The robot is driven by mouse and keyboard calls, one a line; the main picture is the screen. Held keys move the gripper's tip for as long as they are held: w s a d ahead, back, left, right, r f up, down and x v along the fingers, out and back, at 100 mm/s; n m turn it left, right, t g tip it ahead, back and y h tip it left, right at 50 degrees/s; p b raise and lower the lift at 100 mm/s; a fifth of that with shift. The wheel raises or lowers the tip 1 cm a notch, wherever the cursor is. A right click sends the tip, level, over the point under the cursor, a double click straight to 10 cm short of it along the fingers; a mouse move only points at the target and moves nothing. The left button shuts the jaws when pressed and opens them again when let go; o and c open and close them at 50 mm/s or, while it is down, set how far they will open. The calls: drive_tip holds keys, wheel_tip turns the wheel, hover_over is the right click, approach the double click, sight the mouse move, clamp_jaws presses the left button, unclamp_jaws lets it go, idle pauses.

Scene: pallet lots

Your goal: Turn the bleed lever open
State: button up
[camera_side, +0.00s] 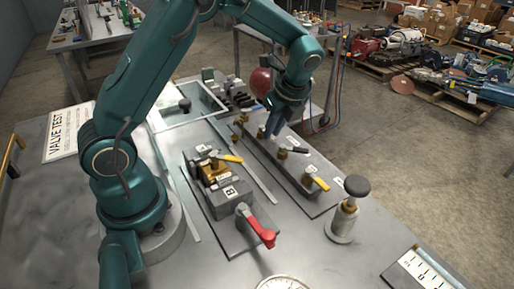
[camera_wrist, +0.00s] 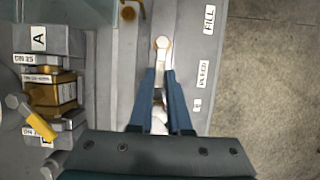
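A valve rail (camera_side: 292,165) with several small levers runs along the right of the bench in the side view. The label BLEED (camera_wrist: 202,73) lies beside a pale lever with a brass-ringed pivot (camera_wrist: 162,45) in the wrist view. My gripper (camera_wrist: 161,72) is down at this lever, its blue fingers on either side of the lever's arm. The gap between them is narrow. I cannot tell whether they press on it. In the side view my gripper (camera_side: 272,128) is low over the rail's far half, and the lever there is mostly hidden.
A valve block with a red lever (camera_side: 258,228) sits to the left. A black-knobbed post (camera_side: 345,212) stands right of the near end. A FILL label (camera_wrist: 209,19) is beyond.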

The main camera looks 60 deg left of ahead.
drive_tip(key=shift+w, duration=0.1)
clamp_jaws()
drive_tip(key=n, duration=0.1)
drive_tip(key=w+n+g, duration=0.1)
drive_tip(key=n, duration=0.1)
drive_tip(key=w+n, duration=0.1)
drive_tip(key=shift+a+n+g+h, duration=0.2)
drive_tip(key=shift+n+g+h, duration=0.1)
drive_tip(key=shift+g, duration=0.1)
drive_tip(key=shift+w+a+n+g+h, duration=0.15)
drive_tip(key=shift+w+a+n+g, duration=0.1)
drive_tip(key=shift+n, duration=0.55)
drive_tip(key=shift+w+a+n+g+h, duration=0.15)
drive_tip(key=shift+w+n+g, duration=0.1)
drive_tip(key=shift+n, duration=0.55)
drive_tip(key=shift+w+a+n, duration=0.15)
drive_tip(key=shift+w+n, duration=0.05)
drive_tip(key=shift+n, duration=0.5)
drive_tip(key=o, duration=0.7)
unclamp_jaws()
drive_tip(key=shift+o, duration=0.2)
drive_tip(key=shift+s+m, duration=0.1)
drive_tip(key=shift+m, duration=0.3)
